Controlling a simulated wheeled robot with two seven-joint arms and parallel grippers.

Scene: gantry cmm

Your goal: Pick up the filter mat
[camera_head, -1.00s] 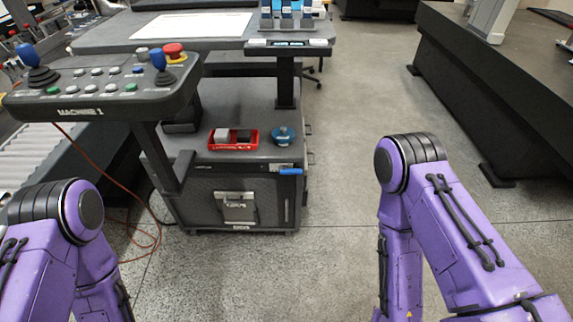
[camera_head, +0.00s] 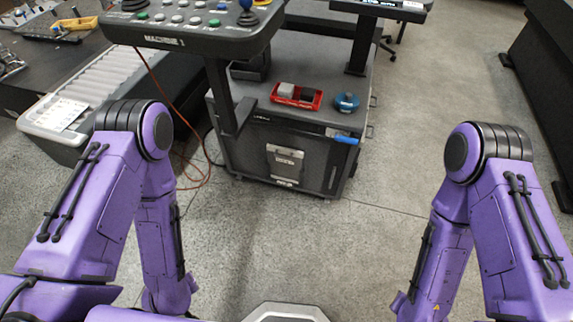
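I cannot make out for sure which thing is the filter mat. A small red tray (camera_head: 298,104) lies on the dark cart top, with a light grey block (camera_head: 286,90) and a dark block (camera_head: 307,95) in it. A round blue item (camera_head: 346,101) sits just right of the tray. My two purple arms come in at the left and right, bent with their forearms pointing down. Both grippers are outside the picture, so their fingers are hidden. The arms are well in front of the cart and apart from it.
The grey cart (camera_head: 265,137) stands ahead under a button console (camera_head: 190,27) on a post. A roller conveyor (camera_head: 105,75) is at the left, with a red cable (camera_head: 172,95) hanging to the floor. A dark base (camera_head: 545,80) stands far right. The floor between is clear.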

